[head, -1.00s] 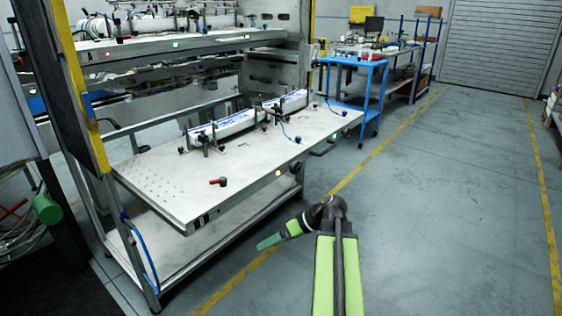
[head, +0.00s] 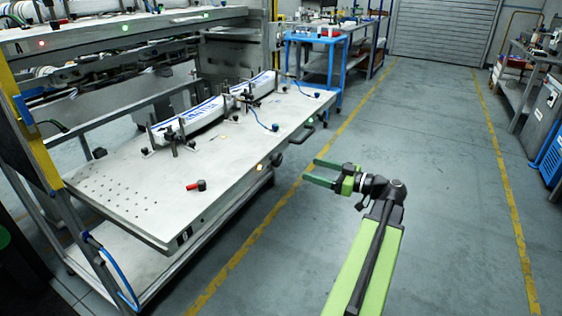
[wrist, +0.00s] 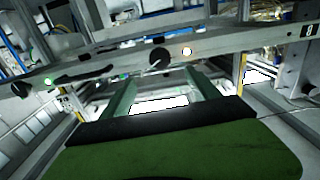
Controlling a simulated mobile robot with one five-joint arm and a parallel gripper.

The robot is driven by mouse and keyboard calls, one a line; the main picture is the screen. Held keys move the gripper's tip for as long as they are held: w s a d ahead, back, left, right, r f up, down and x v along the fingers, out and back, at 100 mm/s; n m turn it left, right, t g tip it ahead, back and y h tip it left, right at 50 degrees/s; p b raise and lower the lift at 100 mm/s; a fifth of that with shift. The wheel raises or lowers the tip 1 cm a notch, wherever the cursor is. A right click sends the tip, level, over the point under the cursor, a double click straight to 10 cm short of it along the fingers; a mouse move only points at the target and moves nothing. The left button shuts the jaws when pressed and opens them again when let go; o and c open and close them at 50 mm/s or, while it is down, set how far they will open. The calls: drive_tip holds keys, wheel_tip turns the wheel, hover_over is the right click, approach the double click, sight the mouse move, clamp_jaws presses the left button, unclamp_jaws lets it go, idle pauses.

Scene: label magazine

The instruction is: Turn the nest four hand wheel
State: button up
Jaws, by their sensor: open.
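A dark round knob (head: 277,160), which looks like a hand wheel, sits on the front edge of the tilted work table (head: 110,185), beside a lit amber lamp (head: 260,167). I cannot read a nest number there. In the wrist view the black knob (wrist: 160,57) is ahead, roughly between and beyond the fingertips, with the amber lamp (wrist: 187,51) just right of it. My gripper (head: 312,170) is open and empty, in the air right of the knob and clear of the table. Its green fingers also show in the wrist view (wrist: 162,84).
A red-handled lever (head: 195,186) lies on the table top. Clamps hold long white pieces (head: 190,122) at the table's back. A black handle (head: 308,132) and green lamp (head: 309,121) are farther along the edge. A blue cart (head: 316,38) stands behind.

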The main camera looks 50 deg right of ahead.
sight(279, 160)
drive_tip(key=x, duration=1.1)
drive_tip(key=shift+w+a, duration=0.1)
drive_tip(key=shift+w, duration=0.3)
drive_tip(key=shift+c, duration=0.4)
drive_tip(key=c, duration=1.2)
drive_tip(key=shift+a, duration=0.15)
drive_tip(key=shift+c, duration=0.4)
drive_tip(key=shift+m, duration=0.3)
